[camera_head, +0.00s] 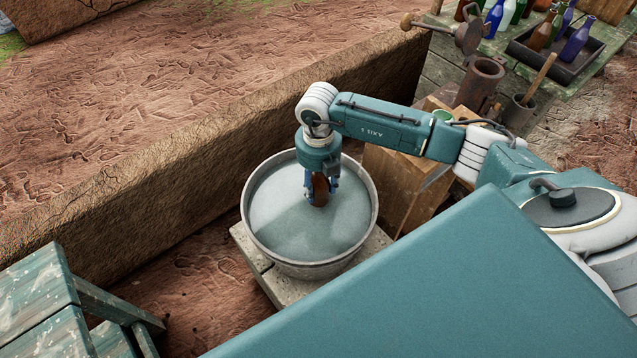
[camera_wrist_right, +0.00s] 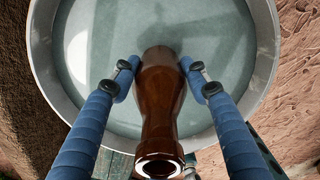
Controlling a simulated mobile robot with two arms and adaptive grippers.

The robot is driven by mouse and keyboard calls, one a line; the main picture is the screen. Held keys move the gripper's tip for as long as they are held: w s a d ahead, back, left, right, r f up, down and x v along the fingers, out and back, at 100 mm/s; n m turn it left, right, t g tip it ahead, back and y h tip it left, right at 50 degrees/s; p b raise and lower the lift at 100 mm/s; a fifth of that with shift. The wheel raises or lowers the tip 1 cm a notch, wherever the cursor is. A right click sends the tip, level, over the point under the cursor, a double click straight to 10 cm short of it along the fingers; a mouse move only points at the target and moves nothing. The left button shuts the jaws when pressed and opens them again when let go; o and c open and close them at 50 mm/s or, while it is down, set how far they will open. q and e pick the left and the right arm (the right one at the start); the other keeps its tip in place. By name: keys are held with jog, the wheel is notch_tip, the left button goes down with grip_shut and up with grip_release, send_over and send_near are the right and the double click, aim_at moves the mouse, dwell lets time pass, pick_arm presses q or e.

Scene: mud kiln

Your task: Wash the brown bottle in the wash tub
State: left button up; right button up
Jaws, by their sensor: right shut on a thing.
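The wash tub (camera_head: 252,240) is a round grey metal tub filled with pale grey-green water, standing on a low slab. The brown bottle (camera_head: 320,188) is held over the tub, its lower part at or in the water. In the right wrist view the brown bottle (camera_wrist_right: 161,110) has its open mouth toward the camera and its base toward the water. My right gripper (camera_head: 321,189) points down over the tub, its blue fingers shut on the bottle from both sides. Whether the bottle's base is below the surface is hard to tell. My left gripper is not in view.
A wooden crate (camera_head: 392,190) stands right behind the tub. A bench (camera_head: 560,75) at the top right holds several bottles and a dark tray (camera_head: 562,62). A green wooden stool (camera_head: 45,305) is at the lower left. A mud wall (camera_head: 150,200) runs behind the tub.

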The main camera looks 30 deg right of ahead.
notch_tip(320, 180, up, 10)
jog(key=p, duration=0.6)
jog(key=shift+f, duration=0.15)
jog(key=shift+f, duration=0.15)
dwell(0.4)
